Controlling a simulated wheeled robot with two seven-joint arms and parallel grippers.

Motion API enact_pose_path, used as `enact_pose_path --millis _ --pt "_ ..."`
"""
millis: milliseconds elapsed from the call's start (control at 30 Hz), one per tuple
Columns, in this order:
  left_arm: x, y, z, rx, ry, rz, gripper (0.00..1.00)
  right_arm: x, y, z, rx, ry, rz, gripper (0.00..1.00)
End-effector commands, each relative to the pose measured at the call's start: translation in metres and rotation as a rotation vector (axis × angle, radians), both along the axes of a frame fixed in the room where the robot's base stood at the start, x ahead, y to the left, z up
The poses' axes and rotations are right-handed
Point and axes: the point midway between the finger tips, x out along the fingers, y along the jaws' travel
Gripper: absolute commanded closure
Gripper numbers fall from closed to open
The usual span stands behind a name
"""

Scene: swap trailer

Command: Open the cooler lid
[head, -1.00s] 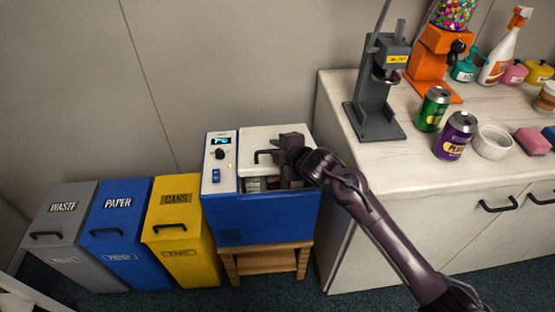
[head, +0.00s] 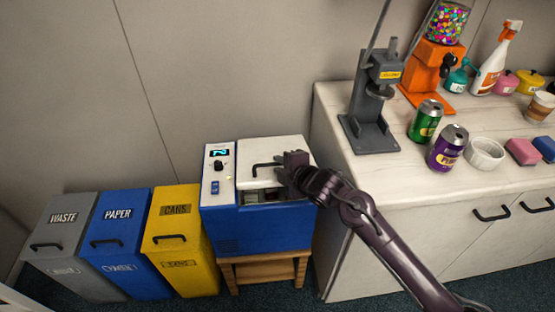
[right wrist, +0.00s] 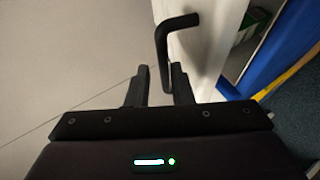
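The blue cooler (head: 262,231) stands on a small wooden stool, with a white control panel at its left. Its white lid (head: 275,148) is partly raised, and a gap at the front shows some contents (head: 262,197). The black lid handle (head: 262,166) also shows in the right wrist view (right wrist: 163,48). My right gripper (head: 286,164) is at the right end of the handle. In the right wrist view its two fingers (right wrist: 160,82) are apart, with the handle's end between them. It seems nearer the right finger; firm contact cannot be told. My left gripper is out of view.
Grey, blue and yellow bins (head: 178,243) stand close at the cooler's left. A white counter (head: 345,185) stands at its right, bearing a grey press (head: 372,105), cans (head: 447,148) and other items. The wall is close behind.

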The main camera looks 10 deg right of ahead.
Motion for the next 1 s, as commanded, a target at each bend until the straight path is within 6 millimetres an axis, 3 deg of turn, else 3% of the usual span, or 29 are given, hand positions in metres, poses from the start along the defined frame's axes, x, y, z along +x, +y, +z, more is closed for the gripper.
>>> enact_pose_path --millis 633,1000 --pt "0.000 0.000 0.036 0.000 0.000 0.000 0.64 -0.038 -0.018 0.021 0.000 0.001 -0.001 0.81" --pt "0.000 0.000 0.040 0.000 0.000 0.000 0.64 -0.045 -0.021 0.023 0.000 0.000 0.000 0.81"
